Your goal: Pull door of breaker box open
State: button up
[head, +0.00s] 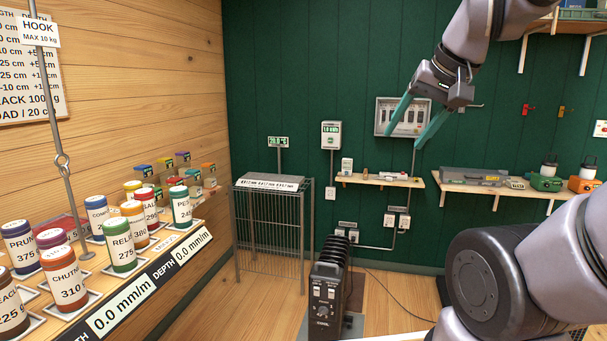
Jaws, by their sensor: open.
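The breaker box (383,104) is a light grey panel on the green back wall, right of centre. Several dark switches or slots show on its front. I cannot tell whether a door covers them or where it is hinged. My gripper (404,139) is open and empty, with two long teal fingers pointing down and to the left. The fingers overlap the box's middle and right side in the picture. Whether they touch it cannot be told. Part of the box's right side is hidden behind my gripper.
A wooden shelf (350,181) with small items runs below the box. Another shelf (490,189) with a grey case and lanterns stands to the right. A black heater (325,292) and a wire cage (270,230) stand on the floor. Jars fill a counter at left.

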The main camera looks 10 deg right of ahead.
aim_at(429, 112)
jog(key=i+l, duration=0.15)
jog(key=l, duration=0.25)
jog(key=i+l, duration=0.2)
jog(key=l, duration=0.2)
jog(key=i+l+u, duration=0.1)
jog(key=l, duration=0.25)
jog(key=i+l, duration=0.2)
jog(key=l, duration=0.2)
jog(key=i+l+u, duration=0.1)
jog(key=i+l, duration=0.95)
jog(key=i+l+u, duration=0.15)
jog(key=i+l, duration=0.4)
jog(key=i+l+u, duration=0.1)
jog(key=i+l, duration=0.4)
jog(key=l, duration=0.25)
